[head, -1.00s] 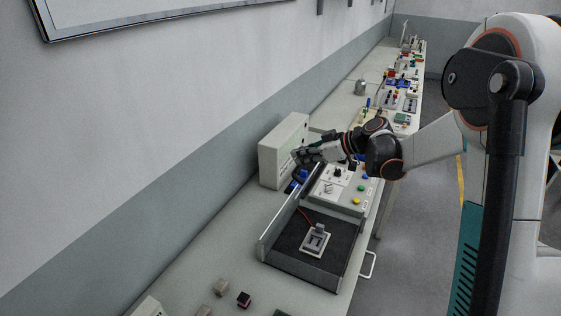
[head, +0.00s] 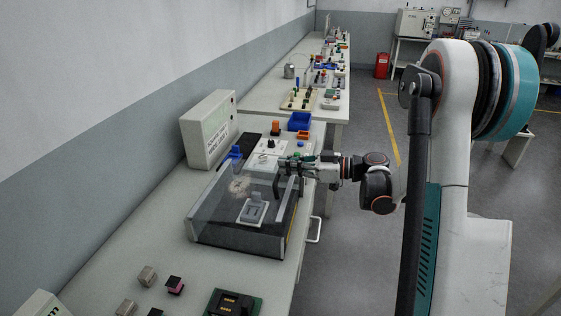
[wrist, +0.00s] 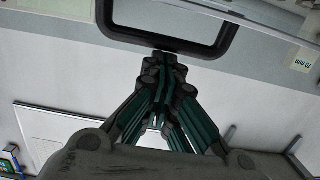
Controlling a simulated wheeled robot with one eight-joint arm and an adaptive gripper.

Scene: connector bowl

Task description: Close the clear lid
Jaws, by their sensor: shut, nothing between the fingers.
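The clear lid (head: 222,205) now spans over the open-topped dark box (head: 238,247) in the head view. I cannot tell whether its right edge rests on the box or stands a little above it. A grey switch-like part (head: 253,209) sits inside, seen through the lid. My gripper (head: 284,164) is at the lid's right, far end, close to the dark handle (head: 289,188). In the wrist view, my gripper (wrist: 163,66) is shut and empty, its tips just by the black handle (wrist: 168,47). Contact with the handle cannot be told.
A white cabinet (head: 208,130) stands behind the box by the wall. A blue bin (head: 299,121) and an orange part (head: 275,128) lie farther along the bench. Small blocks (head: 148,275) and a green board (head: 233,303) lie at the near end. Open floor is to the right.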

